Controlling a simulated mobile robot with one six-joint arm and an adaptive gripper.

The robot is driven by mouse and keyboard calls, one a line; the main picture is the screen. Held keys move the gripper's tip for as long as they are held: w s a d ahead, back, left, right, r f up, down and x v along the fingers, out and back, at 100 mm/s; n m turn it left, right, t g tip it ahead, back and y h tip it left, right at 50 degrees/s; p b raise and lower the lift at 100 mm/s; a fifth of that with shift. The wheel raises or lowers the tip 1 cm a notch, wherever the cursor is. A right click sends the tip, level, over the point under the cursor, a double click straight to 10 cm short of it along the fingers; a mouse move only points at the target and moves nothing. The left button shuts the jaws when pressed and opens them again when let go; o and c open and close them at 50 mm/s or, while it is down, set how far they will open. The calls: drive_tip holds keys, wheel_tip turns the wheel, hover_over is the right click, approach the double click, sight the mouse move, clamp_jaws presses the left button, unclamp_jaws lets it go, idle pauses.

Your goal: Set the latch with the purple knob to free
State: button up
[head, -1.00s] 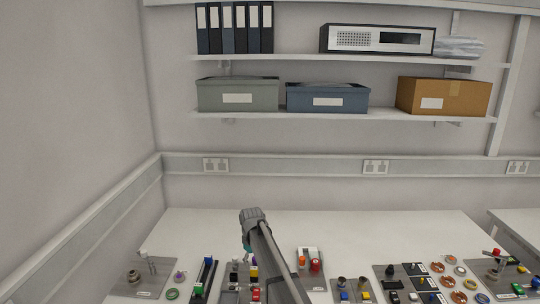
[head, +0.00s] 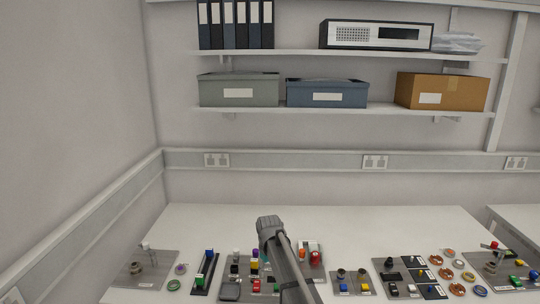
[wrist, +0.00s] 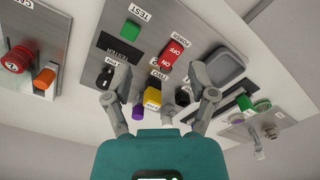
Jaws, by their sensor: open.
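The purple knob (wrist: 138,112) shows in the wrist view beside my left finger, partly hidden by it. It also shows small in the head view (head: 254,252), just left of my arm. It sits on a grey panel (wrist: 188,25) with a yellow knob (wrist: 152,97) close to it. My gripper (wrist: 160,98) is open, its fingers spread over the knob row, with nothing held. I cannot tell whether it touches the purple knob, nor which position the latch is in.
The same panel carries a red rocker switch (wrist: 172,53), a green button (wrist: 131,31), a black knob (wrist: 109,78) and a grey square part (wrist: 226,66). Another panel with a red knob (wrist: 17,55) lies left in the wrist view. The rear bench (head: 370,222) is clear.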

drive_tip(key=s+d+f+m+b, duration=0.3)
drive_tip(key=s+d, duration=0.5)
drive_tip(key=s, duration=0.3)
drive_tip(key=s+d+f+m+b, duration=0.4)
drive_tip(key=s+d, duration=0.5)
drive_tip(key=s, duration=0.3)
drive_tip(key=shift+s+d+f+b, duration=0.25)
drive_tip(key=shift+f+b, duration=0.1)
drive_tip(key=shift+f, duration=0.2)
